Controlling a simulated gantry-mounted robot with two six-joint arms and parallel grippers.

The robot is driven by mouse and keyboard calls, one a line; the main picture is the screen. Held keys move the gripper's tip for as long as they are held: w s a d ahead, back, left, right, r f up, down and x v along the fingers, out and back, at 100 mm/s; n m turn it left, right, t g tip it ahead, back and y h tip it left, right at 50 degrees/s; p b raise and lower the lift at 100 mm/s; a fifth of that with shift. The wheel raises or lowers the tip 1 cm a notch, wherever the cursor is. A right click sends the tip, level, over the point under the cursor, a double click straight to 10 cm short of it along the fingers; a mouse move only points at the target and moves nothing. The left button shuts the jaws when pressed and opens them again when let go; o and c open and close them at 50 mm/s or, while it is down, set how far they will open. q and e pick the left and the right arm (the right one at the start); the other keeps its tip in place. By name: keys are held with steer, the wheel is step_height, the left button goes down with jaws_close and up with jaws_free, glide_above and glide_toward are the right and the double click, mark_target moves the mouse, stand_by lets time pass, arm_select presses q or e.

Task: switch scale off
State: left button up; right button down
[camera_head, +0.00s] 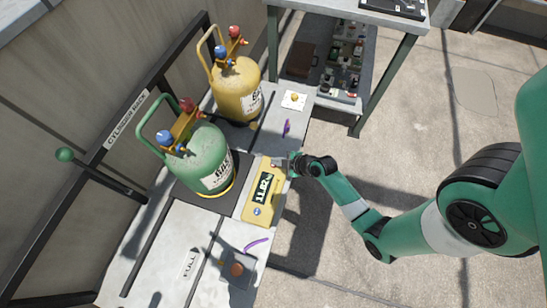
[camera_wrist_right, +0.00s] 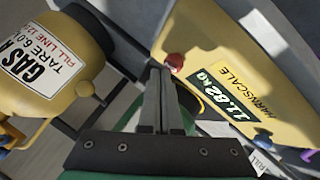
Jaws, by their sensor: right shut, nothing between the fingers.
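The yellow scale unit (camera_head: 250,212) lies on the metal bench beside the green gas cylinder (camera_head: 204,158). Its lit display (camera_head: 263,187) also shows in the right wrist view (camera_wrist_right: 233,97) and reads 11.82 kg. A red button (camera_wrist_right: 175,61) sits at one end of the scale's face. My right gripper (camera_head: 284,164) is at that end of the scale. In the right wrist view its fingers (camera_wrist_right: 162,72) are shut and empty, with tips close beside the red button; I cannot tell whether they touch it. My left gripper is not in view.
A yellow gas cylinder (camera_head: 237,88) stands behind the green one, in the rack. A white plate with a yellow knob (camera_head: 294,97), purple strips (camera_head: 256,245) and a grey box with an orange-brown knob (camera_head: 237,269) are on the bench. A shelved table (camera_head: 345,12) stands beyond. Floor at right is clear.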

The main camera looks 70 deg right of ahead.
steer(key=shift+f+b, duration=0.5)
steer(key=shift+f, duration=0.1)
stand_by(0.6)
steer(key=shift+r, duration=0.15)
steer(key=shift+r+p, duration=0.85)
steer(key=shift+p, duration=0.15)
step_height(320, 180, up, 5)
steer(key=p, duration=0.4)
steer(key=shift+p, duration=0.35)
steer(key=shift+r, duration=0.1)
